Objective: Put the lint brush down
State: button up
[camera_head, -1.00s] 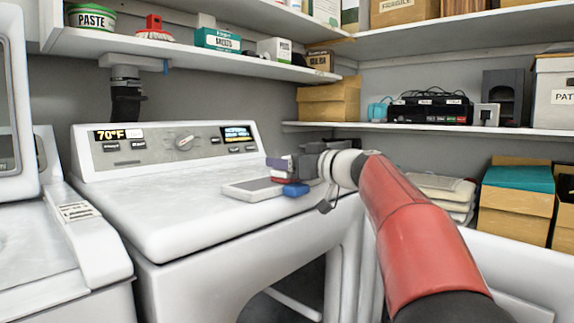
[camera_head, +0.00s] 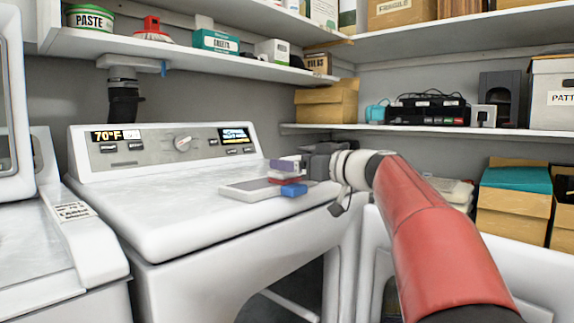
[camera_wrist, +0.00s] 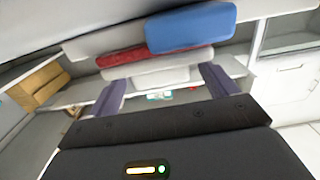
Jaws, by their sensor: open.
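The lint brush, a pale piece with a red strip (camera_head: 276,180), lies at the right end of the washer top (camera_head: 180,200). It is beside a blue block (camera_head: 293,190) and a flat grey-white item (camera_head: 250,189). In the wrist view its red strip (camera_wrist: 150,59) and pale body show just ahead of the fingers, with the blue block (camera_wrist: 190,27) beside the red. My gripper (camera_head: 282,170) is at the brush from the right, one purple finger showing above it. In the wrist view my gripper (camera_wrist: 163,88) has its two purple fingers apart. Whether a finger touches the brush, I cannot tell.
The control panel (camera_head: 165,145) rises behind the washer top. Shelves with boxes, a paste tub (camera_head: 90,18) and a red brush (camera_head: 152,29) are above. A teal-topped box (camera_head: 517,190) stands at right. The washer top's left and middle are clear.

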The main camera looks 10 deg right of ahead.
jog(key=b+v, duration=0.1)
jog(key=v, duration=0.7)
jog(key=shift+s+d, duration=0.25)
jog(key=shift+s, duration=0.05)
